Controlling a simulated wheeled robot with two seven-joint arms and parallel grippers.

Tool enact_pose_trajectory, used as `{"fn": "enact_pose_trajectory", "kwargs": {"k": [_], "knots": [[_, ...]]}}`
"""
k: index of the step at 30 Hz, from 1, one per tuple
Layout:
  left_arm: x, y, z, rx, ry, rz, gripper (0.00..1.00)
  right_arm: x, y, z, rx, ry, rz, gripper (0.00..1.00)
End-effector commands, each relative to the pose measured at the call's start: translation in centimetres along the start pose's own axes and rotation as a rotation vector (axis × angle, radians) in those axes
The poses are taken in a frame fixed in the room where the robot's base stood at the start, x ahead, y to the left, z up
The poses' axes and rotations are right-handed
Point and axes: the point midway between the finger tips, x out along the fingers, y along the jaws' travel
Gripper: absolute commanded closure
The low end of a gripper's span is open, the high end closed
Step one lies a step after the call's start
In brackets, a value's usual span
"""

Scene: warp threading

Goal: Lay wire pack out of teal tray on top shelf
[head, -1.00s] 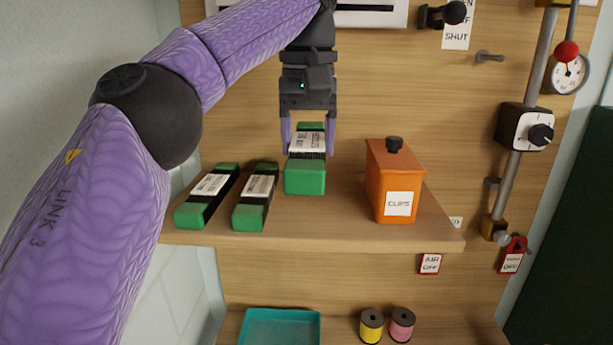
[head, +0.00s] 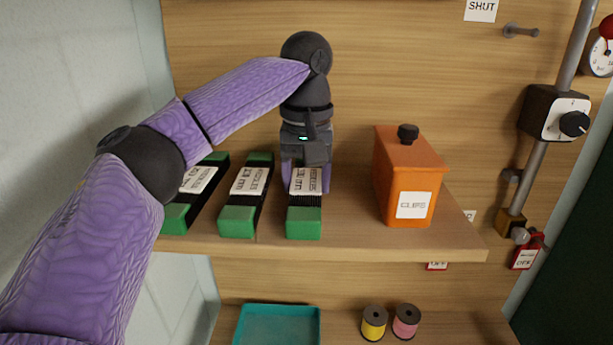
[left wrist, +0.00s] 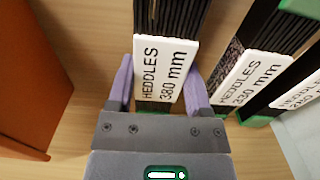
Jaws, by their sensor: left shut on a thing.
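A wire pack (head: 304,222) with green ends, black wires and a white label is in my left gripper (head: 306,182) at the top shelf (head: 350,240). It lies level with the other packs, on or barely above the board; I cannot tell which. In the left wrist view the fingers (left wrist: 160,72) close on both sides of this pack (left wrist: 165,62), whose label reads HEDDLES 380 mm. The teal tray (head: 278,328) on the lower shelf looks empty; its front edge is cut off. My right gripper is out of view.
Two similar packs (head: 238,222) (head: 176,218) lie to the left, beside the held one. An orange CLIPS box (head: 388,185) stands to the right with a bare gap between. Yellow (head: 373,325) and pink (head: 406,323) spools stand below. The wooden back wall (head: 400,80) is behind.

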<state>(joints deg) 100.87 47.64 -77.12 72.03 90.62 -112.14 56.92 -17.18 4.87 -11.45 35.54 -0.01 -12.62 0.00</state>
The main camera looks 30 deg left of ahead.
Motion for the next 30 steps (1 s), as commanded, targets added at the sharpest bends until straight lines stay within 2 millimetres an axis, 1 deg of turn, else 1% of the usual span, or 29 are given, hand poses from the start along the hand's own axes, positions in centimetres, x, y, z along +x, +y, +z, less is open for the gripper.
{"fn": "enact_pose_trajectory", "kwargs": {"k": [4,5,6,8,9,10,16,20,23,26,27,29,30], "knots": [[0.2,0.0,0.0,0.001,-0.001,0.000,1.00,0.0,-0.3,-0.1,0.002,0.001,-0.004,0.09],[0.2,0.0,0.0,0.000,-0.001,-0.001,0.31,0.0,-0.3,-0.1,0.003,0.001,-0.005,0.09],[0.2,0.0,0.0,0.000,-0.001,-0.001,0.23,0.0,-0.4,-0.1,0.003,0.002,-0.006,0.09],[0.2,0.0,0.0,0.000,-0.001,-0.001,0.10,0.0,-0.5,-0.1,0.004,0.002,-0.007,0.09],[0.2,0.0,0.0,0.001,-0.001,-0.001,0.02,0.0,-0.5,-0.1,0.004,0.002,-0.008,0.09],[0.2,0.0,0.0,0.001,-0.001,-0.001,0.00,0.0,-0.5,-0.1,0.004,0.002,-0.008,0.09],[0.2,0.0,0.0,0.001,-0.001,0.000,0.00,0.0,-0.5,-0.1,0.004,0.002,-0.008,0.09],[-0.9,0.1,0.0,-0.001,0.001,0.002,0.00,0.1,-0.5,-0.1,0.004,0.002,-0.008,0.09],[-3.3,0.1,0.0,-0.001,0.004,0.001,0.00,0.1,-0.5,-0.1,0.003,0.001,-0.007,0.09],[-6.4,0.1,0.0,-0.002,0.007,-0.001,0.00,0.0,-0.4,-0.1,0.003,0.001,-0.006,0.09],[-7.7,0.1,0.0,-0.004,0.009,0.001,0.00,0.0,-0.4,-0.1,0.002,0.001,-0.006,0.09],[-8.9,0.1,0.0,-0.002,0.004,-0.002,0.00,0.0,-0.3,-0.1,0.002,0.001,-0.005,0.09],[-9.9,0.1,0.0,-0.004,0.007,0.000,0.00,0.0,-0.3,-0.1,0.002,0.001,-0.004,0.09]]}}
